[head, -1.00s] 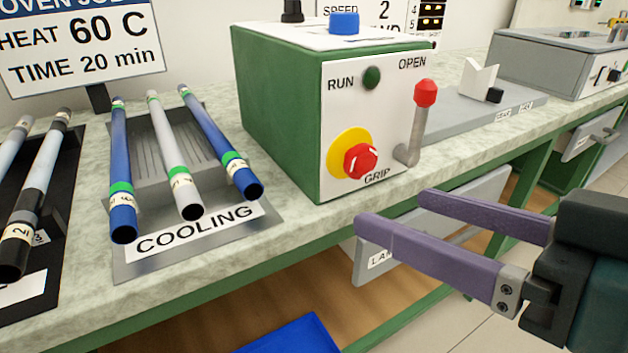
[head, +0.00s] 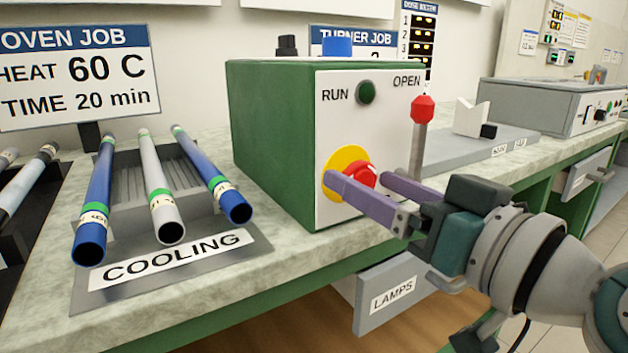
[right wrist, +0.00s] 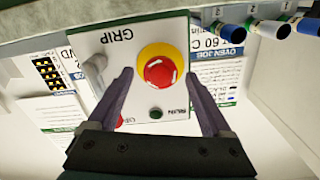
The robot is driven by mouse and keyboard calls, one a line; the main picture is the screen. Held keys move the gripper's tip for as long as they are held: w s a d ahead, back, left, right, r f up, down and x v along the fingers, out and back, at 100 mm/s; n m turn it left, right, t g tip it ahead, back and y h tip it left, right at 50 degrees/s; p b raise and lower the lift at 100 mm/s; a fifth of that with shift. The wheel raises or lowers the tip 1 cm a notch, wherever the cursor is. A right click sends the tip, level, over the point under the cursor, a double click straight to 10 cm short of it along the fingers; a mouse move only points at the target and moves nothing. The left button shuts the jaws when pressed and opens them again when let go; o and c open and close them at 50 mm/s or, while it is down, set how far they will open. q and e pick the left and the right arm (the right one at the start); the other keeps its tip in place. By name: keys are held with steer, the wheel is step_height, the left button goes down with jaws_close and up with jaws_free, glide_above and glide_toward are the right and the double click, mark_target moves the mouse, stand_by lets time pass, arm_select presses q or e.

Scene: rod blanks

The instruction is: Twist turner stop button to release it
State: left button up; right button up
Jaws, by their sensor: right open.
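The turner (head: 270,130) is a green box with a white front panel on the bench. Its red stop button (head: 362,175) sits on a yellow disc (head: 345,160) low on the panel; in the head view my finger partly covers it. In the right wrist view the red button (right wrist: 160,71) shows whole, with white marks on its face. My right gripper (head: 356,184) is open, its two purple fingers on either side of the button. The right wrist view shows the fingertips (right wrist: 158,78) apart around it with gaps; contact cannot be told. My left gripper is out of view.
A red-tipped lever (head: 421,112) stands upright right of the button, close to my right fingers. A round green RUN lamp or button (head: 366,92) is above. The cooling rack (head: 180,255) with several rods lies left. A LAMPS drawer front (head: 390,293) is below the bench.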

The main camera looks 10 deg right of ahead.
steer(key=shift+w+a, duration=0.15)
steer(key=shift+w, duration=0.2)
jaws_close()
stand_by(0.5)
steer(key=m+p, duration=0.1)
steer(key=m, duration=0.2)
steer(key=shift+s+m, duration=0.1)
steer(key=shift+m, duration=0.2)
steer(key=shift+s+f+m+p, duration=0.1)
steer(key=shift+m+p, duration=0.05)
steer(key=shift+m, duration=0.85)
steer(key=shift+f+m+p, duration=0.1)
steer(key=shift+m+p, duration=0.05)
steer(key=shift+m, duration=0.85)
steer(key=shift+f, duration=0.1)
